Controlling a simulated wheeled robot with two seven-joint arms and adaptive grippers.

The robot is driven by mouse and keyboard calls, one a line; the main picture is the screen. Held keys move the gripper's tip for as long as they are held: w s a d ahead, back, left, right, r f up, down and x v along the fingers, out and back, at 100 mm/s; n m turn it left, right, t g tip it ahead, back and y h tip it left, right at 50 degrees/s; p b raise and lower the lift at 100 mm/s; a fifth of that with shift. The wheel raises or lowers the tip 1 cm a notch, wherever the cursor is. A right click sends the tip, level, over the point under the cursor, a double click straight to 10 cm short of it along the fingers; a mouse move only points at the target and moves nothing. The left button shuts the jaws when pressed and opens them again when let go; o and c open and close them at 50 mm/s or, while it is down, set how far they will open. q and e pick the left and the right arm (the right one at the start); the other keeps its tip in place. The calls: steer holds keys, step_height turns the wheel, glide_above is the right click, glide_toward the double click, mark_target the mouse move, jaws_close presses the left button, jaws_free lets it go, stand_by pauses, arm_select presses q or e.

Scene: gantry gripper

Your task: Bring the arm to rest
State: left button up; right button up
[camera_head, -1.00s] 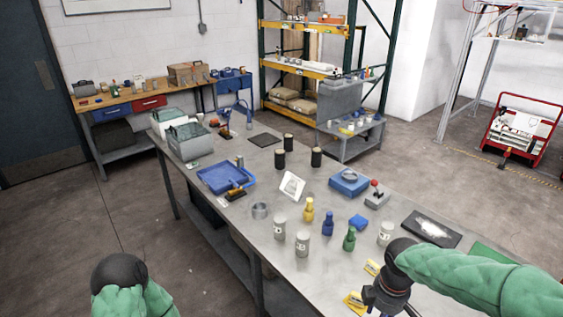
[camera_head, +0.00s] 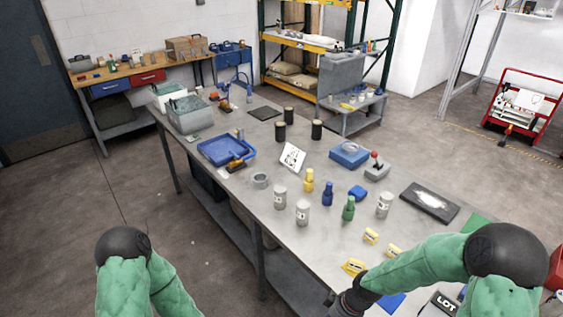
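My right arm (camera_head: 430,262) comes in from the lower right, in a green sleeve with a black joint cover. It bends over the near right end of the metal table (camera_head: 225,195). Its dark wrist end (camera_head: 350,302) reaches the bottom edge of the picture, and the gripper fingers are cut off below. My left arm (camera_head: 125,280) shows only a green sleeve and a black joint cover at the bottom left, apart from the table. My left gripper is out of the picture.
Near my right arm are yellow pieces (camera_head: 353,267), a green bottle (camera_head: 348,208), white canisters (camera_head: 303,212) and a black mat (camera_head: 430,202). A blue tray (camera_head: 226,150) lies farther left. The floor (camera_head: 60,240) left of the table is clear.

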steer(key=s+a+f+m, duration=0.2)
steer(key=s+f+m, duration=0.2)
steer(key=f, duration=0.3)
steer(key=s+a+f+m+b, duration=0.1)
steer(key=s+a+f+m, duration=0.1)
steer(key=s+f+m, duration=0.2)
step_height(320, 180, down, 3)
steer(key=shift+s+a+r+y, duration=0.1)
steer(key=shift+s+a+y, duration=0.3)
steer(key=shift+s, duration=0.2)
